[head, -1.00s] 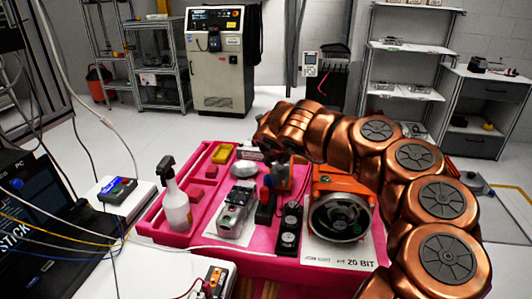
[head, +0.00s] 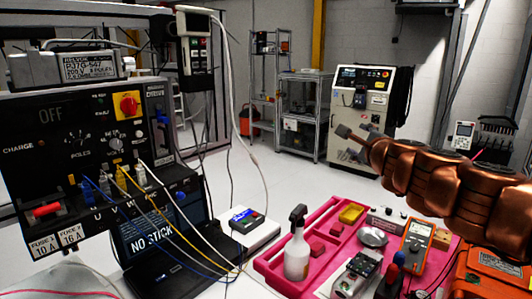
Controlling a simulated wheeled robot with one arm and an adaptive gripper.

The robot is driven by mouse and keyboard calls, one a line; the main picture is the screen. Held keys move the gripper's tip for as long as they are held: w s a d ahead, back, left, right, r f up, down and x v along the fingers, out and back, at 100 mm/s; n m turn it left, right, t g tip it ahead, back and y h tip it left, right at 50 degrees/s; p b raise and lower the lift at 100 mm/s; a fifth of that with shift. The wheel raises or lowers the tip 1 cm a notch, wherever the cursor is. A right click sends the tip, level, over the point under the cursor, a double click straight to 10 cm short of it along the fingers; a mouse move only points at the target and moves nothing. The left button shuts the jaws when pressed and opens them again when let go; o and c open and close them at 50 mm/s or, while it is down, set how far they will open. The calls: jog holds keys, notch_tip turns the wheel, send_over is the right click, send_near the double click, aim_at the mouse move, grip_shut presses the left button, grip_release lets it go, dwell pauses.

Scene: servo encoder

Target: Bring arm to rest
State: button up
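My copper arm (head: 455,190) reaches in from the right edge of the head view. It is held above the pink tray (head: 268,266) and points left. My gripper (head: 345,132) is at its far left end, a small dark tip on a thin shaft.
A black test panel (head: 60,150) with cables and a laptop (head: 165,240) stand left. A control cabinet (head: 357,105) stands behind. The middle floor is clear.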

jog(key=s+a+r+n+g+y, duration=0.1)
jog(key=s+a+n+y, duration=0.5)
jog(key=a+n, duration=0.45)
jog(key=s+a+f+n+g+y, duration=0.2)
jog(key=s+a+f+n+g, duration=0.45)
jog(key=s+a+f, duration=0.35)
jog(key=s+d+f+n+g+h, duration=0.2)
jog(key=s+d+f+g+h, duration=0.1)
jog(key=s+f, duration=0.7)
jog(key=s+d+f+n+g+h, duration=0.3)
jog(key=s+d+f+g, duration=0.3)
jog(key=s, duration=0.7)
notch_tip(320, 180, down, 4)
jog(key=shift+s+d+r+n+h, duration=0.2)
jog(key=shift+d+n+h, duration=0.1)
jog(key=shift+d, duration=0.8)
jog(key=s+d, duration=0.1)
jog(key=s, duration=0.1)
jog(key=s+d+f+g+h, duration=0.1)
jog(key=s+d, duration=0.1)
jog(key=s+d+g, duration=0.1)
jog(key=s, duration=0.1)
jog(key=shift+d+f+h, duration=0.2)
jog(key=shift+h, duration=0.1)
jog(key=shift+c, duration=0.3)
